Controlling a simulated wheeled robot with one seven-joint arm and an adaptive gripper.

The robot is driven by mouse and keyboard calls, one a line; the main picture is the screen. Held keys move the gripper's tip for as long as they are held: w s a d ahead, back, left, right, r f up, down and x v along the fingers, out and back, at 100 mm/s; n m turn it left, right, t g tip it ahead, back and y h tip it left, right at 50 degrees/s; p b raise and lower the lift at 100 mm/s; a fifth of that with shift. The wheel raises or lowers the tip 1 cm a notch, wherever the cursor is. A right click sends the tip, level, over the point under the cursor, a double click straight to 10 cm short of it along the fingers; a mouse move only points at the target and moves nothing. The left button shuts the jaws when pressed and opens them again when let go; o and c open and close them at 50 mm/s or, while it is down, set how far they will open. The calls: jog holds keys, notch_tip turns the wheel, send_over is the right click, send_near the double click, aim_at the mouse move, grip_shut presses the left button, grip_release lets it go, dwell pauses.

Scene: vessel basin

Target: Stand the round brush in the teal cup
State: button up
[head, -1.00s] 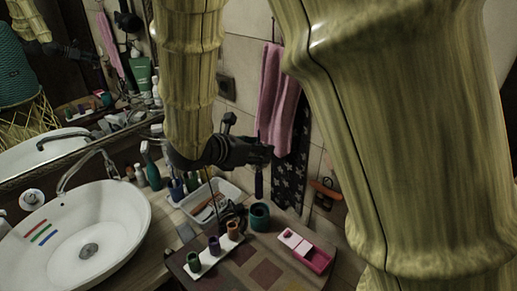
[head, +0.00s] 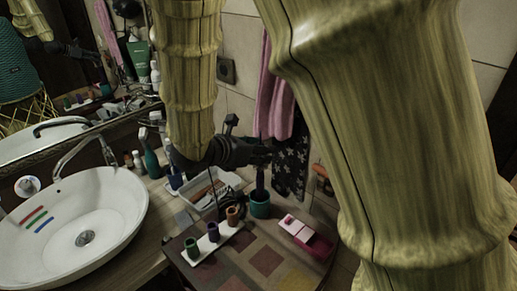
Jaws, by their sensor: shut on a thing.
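The teal cup (head: 260,208) stands upright on the patterned counter mat, right of the row of small pots. My gripper (head: 262,156) is directly above it and shut on the round brush (head: 260,180), a dark blue-purple upright shape. The brush hangs down from the fingers. Its lower end meets the cup's mouth and looks to be just inside the rim; the cup hides how deep it reaches. The fingertips are dark and small, so their exact hold is hard to see.
A white holder (head: 216,244) with several small coloured pots stands left of the cup. A white tray (head: 232,180) lies behind it. A pink box (head: 318,245) sits to the right. The white basin (head: 110,215) is at left; pink and star-patterned towels (head: 290,165) hang behind.

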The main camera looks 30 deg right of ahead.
jog(key=shift+f+b, duration=1.1)
jog(key=shift+f, duration=0.7)
jog(key=o, duration=1.2)
jog(key=shift+r, duration=5)
jog(key=shift+a, duration=0.1)
